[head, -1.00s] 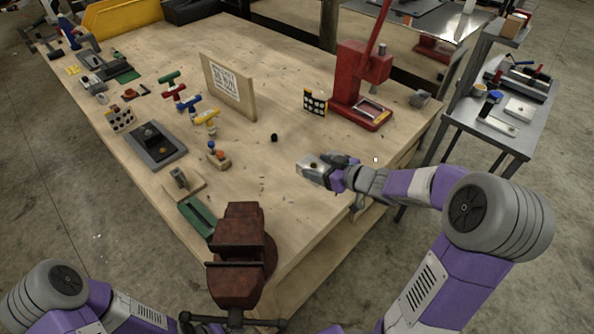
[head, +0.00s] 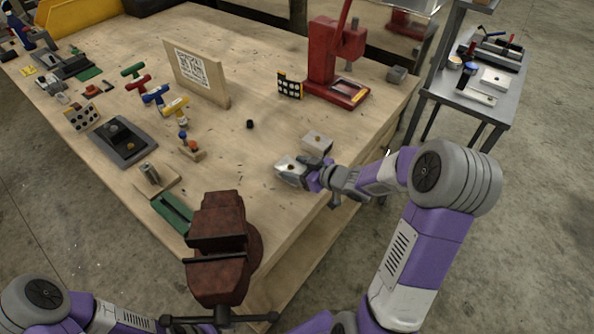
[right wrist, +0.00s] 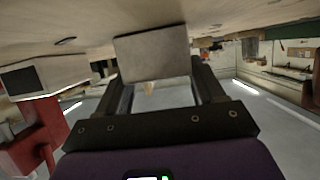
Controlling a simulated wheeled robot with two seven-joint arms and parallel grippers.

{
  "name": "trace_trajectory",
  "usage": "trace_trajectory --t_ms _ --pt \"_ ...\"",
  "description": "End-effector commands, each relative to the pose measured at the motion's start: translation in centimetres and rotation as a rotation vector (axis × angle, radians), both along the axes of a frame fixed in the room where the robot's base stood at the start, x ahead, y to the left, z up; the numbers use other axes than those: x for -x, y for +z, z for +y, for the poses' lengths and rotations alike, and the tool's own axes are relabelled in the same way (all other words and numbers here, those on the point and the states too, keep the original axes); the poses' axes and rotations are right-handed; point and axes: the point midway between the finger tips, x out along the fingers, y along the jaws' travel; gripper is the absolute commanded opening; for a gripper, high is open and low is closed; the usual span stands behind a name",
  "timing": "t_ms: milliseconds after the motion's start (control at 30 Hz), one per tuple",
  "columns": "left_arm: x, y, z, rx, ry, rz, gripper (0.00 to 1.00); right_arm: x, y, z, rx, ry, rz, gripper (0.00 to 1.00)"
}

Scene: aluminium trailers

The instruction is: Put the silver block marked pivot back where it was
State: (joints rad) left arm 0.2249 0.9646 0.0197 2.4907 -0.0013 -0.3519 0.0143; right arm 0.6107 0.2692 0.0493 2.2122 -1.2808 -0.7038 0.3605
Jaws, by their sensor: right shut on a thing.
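My right gripper (head: 306,176) is shut on a silver block (head: 290,166) with a small brass-coloured spot on top. It holds the block at or just above the wooden table near its right front edge; I cannot tell whether it touches. In the right wrist view the block (right wrist: 152,53) shows as a plain grey face between the two fingers. A second silver block (head: 317,141), also with a dark spot on top, lies on the table just behind the held one. No marking is readable on either block. My left gripper is out of view.
A red press (head: 332,75) with a punched card (head: 289,86) beside it stands behind. A small black piece (head: 250,124) and a sign board (head: 200,75) are to the left. A rust-red vise (head: 217,245) is at the front. The table (head: 270,145) is bare between them.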

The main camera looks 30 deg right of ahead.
Motion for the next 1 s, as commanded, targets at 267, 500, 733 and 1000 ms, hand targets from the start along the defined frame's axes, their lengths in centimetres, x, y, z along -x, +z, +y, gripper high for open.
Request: trace_trajectory --t_ms 267,500,733,1000 --pt "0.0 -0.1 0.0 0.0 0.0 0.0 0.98 0.0 -0.1 0.0 -0.001 0.0 -0.003 0.25" --pt "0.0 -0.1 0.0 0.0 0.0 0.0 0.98 0.0 -0.1 0.0 0.0 0.0 0.0 0.94" --pt "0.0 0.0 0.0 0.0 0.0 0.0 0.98 0.0 0.0 0.0 0.0 0.0 0.0 0.94" --pt "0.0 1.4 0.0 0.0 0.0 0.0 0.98 2.8 1.7 -1.3 0.001 -0.005 0.001 0.94"
